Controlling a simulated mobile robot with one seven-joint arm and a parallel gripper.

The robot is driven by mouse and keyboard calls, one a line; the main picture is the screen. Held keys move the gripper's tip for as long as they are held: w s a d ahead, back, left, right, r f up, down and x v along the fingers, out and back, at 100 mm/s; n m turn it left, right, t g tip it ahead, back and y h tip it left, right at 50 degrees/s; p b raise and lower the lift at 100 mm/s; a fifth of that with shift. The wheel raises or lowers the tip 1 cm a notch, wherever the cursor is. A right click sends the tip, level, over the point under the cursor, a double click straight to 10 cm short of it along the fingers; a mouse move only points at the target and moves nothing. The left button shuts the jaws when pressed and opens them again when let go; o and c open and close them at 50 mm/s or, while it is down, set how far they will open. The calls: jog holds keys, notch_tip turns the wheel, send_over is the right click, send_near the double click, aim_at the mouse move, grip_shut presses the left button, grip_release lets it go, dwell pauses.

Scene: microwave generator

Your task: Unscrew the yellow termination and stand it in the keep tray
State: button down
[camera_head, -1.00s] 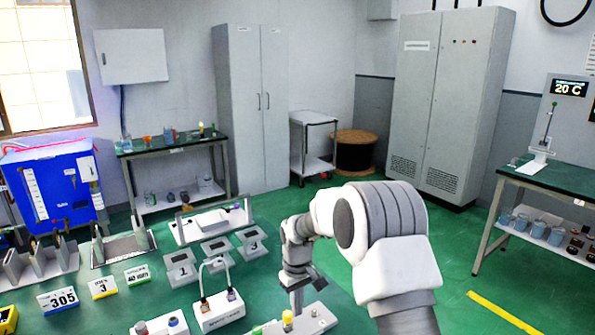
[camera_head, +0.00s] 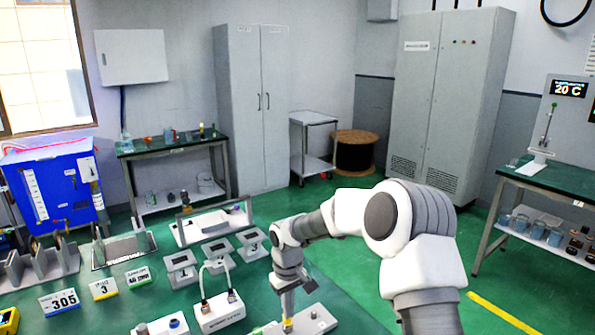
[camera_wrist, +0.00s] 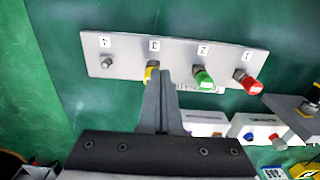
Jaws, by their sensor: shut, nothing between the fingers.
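The yellow termination (camera_wrist: 151,74) shows in the wrist view on a pale plate (camera_wrist: 120,50), on the port marked 3, mostly hidden behind my gripper. My gripper (camera_wrist: 162,76) is shut and empty. Its fingertips overlap the yellow termination's right side in the picture; I cannot tell whether they touch. In the head view my gripper (camera_head: 288,315) is over the same plate (camera_head: 318,320) at the bottom edge, hiding the termination. I cannot tell for sure which container is the keep tray; a white tray (camera_head: 208,228) lies farther back on the bench.
A green termination (camera_wrist: 203,80) and a red one (camera_wrist: 250,84) stand on ports 2 and 1. Port 4 (camera_wrist: 106,63) holds a bare metal connector.

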aim_at(290, 324)
jog(key=shift+f+b, duration=2.2)
jog(key=shift+f, duration=1.25)
jog(key=shift+w, duration=0.35)
jog(key=shift+w+d+r, duration=0.1)
jog(key=shift+w+d, duration=0.35)
jog(key=shift+d, duration=0.1)
jog(key=shift+w+d+r, duration=0.1)
jog(key=shift+w+d, duration=0.05)
jog(key=shift+w, duration=0.1)
jog(key=shift+d, duration=0.1)
